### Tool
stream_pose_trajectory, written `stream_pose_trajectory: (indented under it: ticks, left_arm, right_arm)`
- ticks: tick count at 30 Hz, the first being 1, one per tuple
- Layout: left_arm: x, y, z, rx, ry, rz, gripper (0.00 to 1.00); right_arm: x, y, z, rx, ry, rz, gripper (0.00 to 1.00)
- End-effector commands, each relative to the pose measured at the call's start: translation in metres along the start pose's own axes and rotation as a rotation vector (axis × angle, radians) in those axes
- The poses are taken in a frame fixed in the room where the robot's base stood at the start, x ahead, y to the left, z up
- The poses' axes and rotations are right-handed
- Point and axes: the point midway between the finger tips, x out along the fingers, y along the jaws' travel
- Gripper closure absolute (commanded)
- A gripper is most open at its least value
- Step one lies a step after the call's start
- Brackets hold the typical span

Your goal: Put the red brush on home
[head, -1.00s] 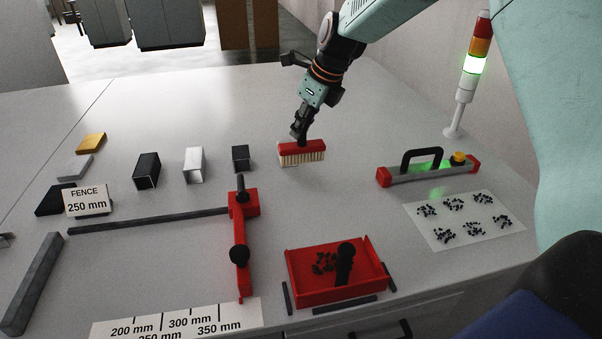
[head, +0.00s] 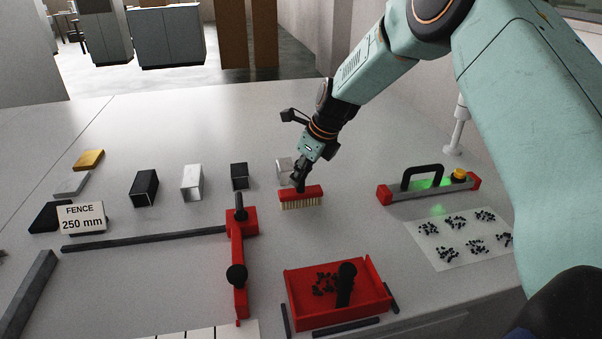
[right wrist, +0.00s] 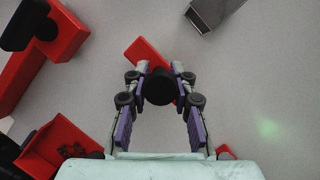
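The red brush (head: 301,195) has a red back, pale bristles pointing down and a black handle. It is right of the red stop, on or just above the bench; I cannot tell whether the bristles touch. My right gripper (head: 299,180) is over it, with its fingers around the handle. In the right wrist view my gripper (right wrist: 160,92) has a finger on each side of the round black handle end (right wrist: 159,87), and part of the red back (right wrist: 145,54) shows beyond. No spot marked home can be read. My left gripper is not in view.
A pale metal block (head: 284,166) stands just behind the brush. Black and silver tubes (head: 192,182) stand left. The red stop (head: 240,260), a red tray (head: 368,300) with black bits, a black-handled bar (head: 430,190) and a white sheet (head: 432,258) surround clear bench.

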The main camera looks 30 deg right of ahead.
Motion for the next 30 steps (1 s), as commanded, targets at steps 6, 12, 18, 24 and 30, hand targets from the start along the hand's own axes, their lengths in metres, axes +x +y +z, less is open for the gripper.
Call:
stream_pose_trajectory:
  ticks: [6,12,18,24,30]
  left_arm:
    - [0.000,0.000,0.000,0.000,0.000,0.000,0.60]
    - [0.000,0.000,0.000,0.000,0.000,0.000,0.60]
    - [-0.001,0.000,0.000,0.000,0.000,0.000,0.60]
    - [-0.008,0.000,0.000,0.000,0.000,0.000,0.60]
    - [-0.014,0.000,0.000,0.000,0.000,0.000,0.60]
  right_arm:
    - [0.000,0.000,0.000,0.000,0.000,0.000,0.55]
    - [0.000,0.000,0.000,0.000,0.000,0.000,0.53]
    - [-0.006,0.000,0.001,0.001,-0.002,-0.001,0.53]
    - [-0.041,0.000,0.002,0.000,-0.005,-0.001,0.53]
    - [-0.082,0.000,0.002,0.000,-0.004,0.000,0.53]
